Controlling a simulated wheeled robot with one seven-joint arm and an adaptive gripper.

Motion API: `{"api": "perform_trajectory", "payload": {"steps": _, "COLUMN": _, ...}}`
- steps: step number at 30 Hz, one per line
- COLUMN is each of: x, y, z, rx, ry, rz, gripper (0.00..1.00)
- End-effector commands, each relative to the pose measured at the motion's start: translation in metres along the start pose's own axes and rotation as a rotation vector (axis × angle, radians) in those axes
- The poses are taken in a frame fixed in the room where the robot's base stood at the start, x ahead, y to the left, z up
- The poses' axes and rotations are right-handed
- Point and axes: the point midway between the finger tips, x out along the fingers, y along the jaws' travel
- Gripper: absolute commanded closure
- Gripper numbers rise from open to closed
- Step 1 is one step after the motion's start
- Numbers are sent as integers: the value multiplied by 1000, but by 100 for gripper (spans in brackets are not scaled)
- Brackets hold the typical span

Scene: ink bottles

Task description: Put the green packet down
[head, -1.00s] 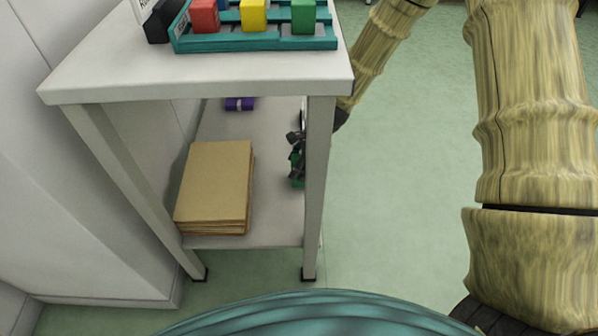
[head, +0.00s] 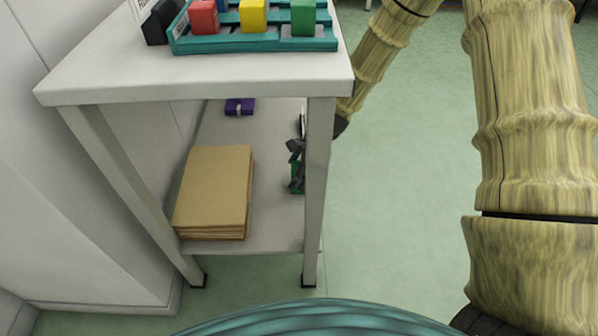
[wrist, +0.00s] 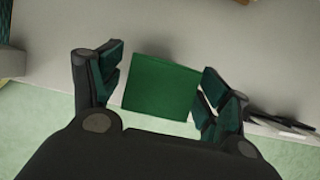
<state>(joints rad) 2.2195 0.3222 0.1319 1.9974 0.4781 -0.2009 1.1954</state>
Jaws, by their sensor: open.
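The green packet (wrist: 160,87) lies on the pale lower shelf in the wrist view, between the two fingers of my gripper (wrist: 163,82). The fingers are open, one on each side of the packet, with a narrow gap at its left edge. At the right edge I cannot tell whether the finger touches. In the head view my gripper (head: 297,166) is at the right side of the lower shelf (head: 272,190), partly hidden by the front right leg. Only bits of green show there.
A stack of brown envelopes (head: 215,190) lies on the lower shelf to the left. A purple packet (head: 239,106) lies further back. The top shelf (head: 200,76) overhangs, carrying a teal rack (head: 255,45) with coloured blocks. The shelf between envelopes and gripper is clear.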

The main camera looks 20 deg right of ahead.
Motion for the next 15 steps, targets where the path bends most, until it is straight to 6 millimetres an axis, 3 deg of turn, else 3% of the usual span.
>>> {"api": "perform_trajectory", "payload": {"steps": 5, "x": -10, "y": 0, "z": 2, "rx": 0, "ry": 0, "rz": -2, "gripper": 24}}
{"api": "perform_trajectory", "payload": {"steps": 15, "x": -68, "y": 0, "z": 4, "rx": 0, "ry": 0, "rz": -2, "gripper": 24}}
